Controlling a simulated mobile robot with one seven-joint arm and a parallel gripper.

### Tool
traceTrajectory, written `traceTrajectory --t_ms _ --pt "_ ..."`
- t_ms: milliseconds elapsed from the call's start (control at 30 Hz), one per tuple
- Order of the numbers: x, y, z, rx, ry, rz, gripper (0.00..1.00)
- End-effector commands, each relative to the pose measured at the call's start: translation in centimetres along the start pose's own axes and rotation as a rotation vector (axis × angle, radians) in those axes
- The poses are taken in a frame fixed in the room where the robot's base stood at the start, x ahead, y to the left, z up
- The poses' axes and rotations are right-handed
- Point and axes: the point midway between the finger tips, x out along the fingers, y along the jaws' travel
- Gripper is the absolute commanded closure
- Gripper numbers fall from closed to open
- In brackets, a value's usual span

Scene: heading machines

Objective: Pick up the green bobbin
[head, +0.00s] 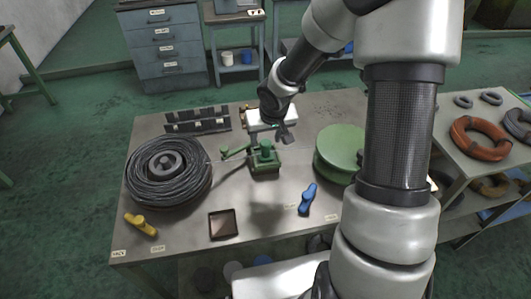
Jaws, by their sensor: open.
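A large round green drum-shaped thing (335,150) lies on the right part of the metal workbench (185,205); it may be the green bobbin, and my arm hides its right side. A small green machine (265,160) with a lever stands mid-bench, left of the drum. My gripper (287,138) is open, above the back middle of the bench, between the green machine and the drum. It is small in this view, and nothing shows between its fingers.
A black wire coil (168,172) lies at the left. A yellow tool (140,224), a brown tray (222,224) and a blue tool (308,198) lie along the front. A white box (258,121) and a dark rack (197,121) stand at the back. Orange coils (480,138) lie on a right-hand shelf.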

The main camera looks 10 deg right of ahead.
Motion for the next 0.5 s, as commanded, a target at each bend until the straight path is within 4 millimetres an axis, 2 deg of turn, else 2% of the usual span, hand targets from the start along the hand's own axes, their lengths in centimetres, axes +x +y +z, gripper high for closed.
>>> traceTrajectory --t_ms 233,500 --pt "1.8 0.1 -0.1 -0.001 -0.001 0.0 0.5" --pt "5.6 0.6 -0.4 -0.002 -0.001 0.0 0.5"
